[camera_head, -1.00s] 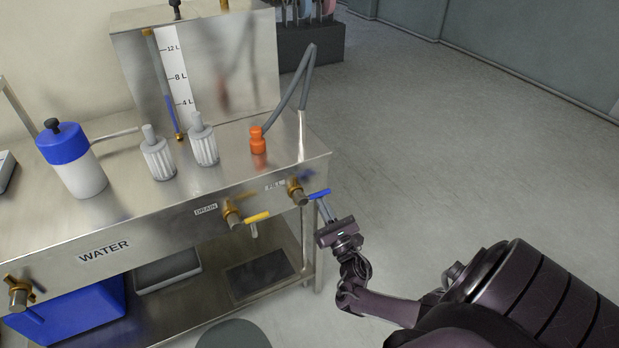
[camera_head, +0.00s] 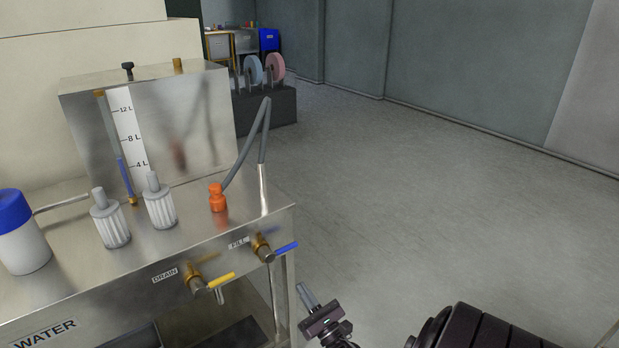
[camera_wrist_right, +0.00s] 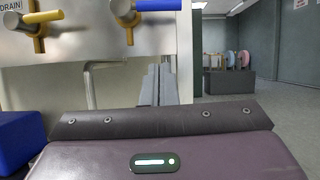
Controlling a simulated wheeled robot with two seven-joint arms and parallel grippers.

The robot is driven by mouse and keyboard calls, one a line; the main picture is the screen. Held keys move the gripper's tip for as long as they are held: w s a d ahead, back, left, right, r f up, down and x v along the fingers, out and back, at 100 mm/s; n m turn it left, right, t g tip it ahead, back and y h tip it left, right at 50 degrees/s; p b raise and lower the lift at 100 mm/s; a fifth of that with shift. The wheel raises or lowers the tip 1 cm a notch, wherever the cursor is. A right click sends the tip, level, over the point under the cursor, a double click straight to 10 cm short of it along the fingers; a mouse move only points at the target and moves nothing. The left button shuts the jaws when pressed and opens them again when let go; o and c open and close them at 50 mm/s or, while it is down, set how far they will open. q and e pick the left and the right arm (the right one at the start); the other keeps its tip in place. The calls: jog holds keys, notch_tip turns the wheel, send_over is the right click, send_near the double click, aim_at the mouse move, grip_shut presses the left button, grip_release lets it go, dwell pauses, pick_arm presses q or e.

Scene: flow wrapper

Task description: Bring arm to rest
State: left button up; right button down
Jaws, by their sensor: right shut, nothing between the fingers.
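My right gripper (camera_head: 306,294) is at the bottom of the head view, right of the metal water station's front edge (camera_head: 250,222). Its fingers are together with nothing between them, and they also show upright in the right wrist view (camera_wrist_right: 158,85). It is apart from the blue-handled fill valve (camera_head: 285,248), which is above and to its left in the head view. The yellow-handled drain valve (camera_head: 220,281) is farther left. Both handles also show at the top of the wrist view. My left gripper is not in view.
On the station stand two white ribbed filters (camera_head: 158,204), an orange fitting (camera_head: 217,197) with a grey hose, a blue-topped white bottle (camera_head: 22,245) and a tank with a litre scale (camera_head: 128,130). Open grey floor (camera_head: 430,190) lies right of the station. A dark rack (camera_head: 266,107) stands behind.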

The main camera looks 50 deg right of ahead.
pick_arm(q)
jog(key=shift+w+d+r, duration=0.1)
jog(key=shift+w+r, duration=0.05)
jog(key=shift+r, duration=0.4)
pick_arm(e)
jog(key=shift+v, duration=1.35)
